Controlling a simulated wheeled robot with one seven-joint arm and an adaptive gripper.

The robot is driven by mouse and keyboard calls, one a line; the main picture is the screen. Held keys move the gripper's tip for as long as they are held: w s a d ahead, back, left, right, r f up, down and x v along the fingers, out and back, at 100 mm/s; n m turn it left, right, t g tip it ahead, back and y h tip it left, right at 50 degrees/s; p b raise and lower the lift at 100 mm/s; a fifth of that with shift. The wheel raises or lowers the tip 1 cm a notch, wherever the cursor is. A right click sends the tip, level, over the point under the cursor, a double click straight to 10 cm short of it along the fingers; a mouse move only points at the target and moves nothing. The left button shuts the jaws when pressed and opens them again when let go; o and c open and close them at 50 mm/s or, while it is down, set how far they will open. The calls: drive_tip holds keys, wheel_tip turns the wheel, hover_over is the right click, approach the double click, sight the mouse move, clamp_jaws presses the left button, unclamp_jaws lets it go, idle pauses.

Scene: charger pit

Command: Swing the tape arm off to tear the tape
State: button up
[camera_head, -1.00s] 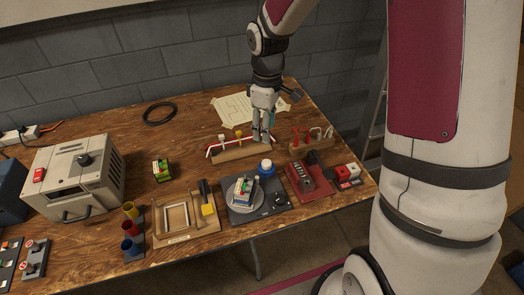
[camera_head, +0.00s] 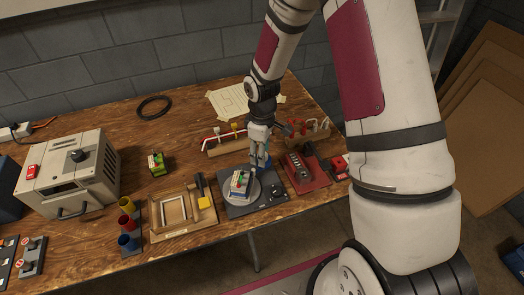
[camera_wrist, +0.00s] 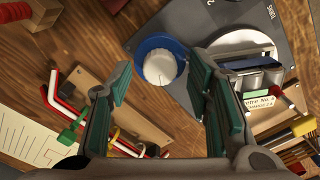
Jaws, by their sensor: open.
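A blue round roll (camera_wrist: 146,43) with a white ribbed knob (camera_wrist: 160,68) on top sits at the edge of a dark grey plate (camera_wrist: 205,25) marked "TURNS" in the wrist view; I take it for the tape arm's roll. The plate (camera_head: 236,209) carries a round turntable (camera_head: 229,192) with a battery pack (camera_head: 240,182) on it. My gripper (camera_head: 260,163) is open above the plate's back edge and mostly hides the roll in the head view. Any tape strand cannot be made out.
A wooden rack (camera_head: 226,146) with red and white bent rods stands just behind. A red fixture (camera_head: 307,178) is close on the right. A wooden frame jig (camera_head: 180,216) with a yellow-ended tool is on the left.

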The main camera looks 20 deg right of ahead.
clamp_jaws()
drive_tip(key=shift+m, duration=0.4)
drive_tip(key=m, duration=0.5)
drive_tip(key=shift+d+m, duration=0.1)
drive_tip(key=shift+m, duration=0.3)
drive_tip(key=m, duration=0.5)
drive_tip(key=shift+b, duration=0.3)
drive_tip(key=shift+m, duration=0.3)
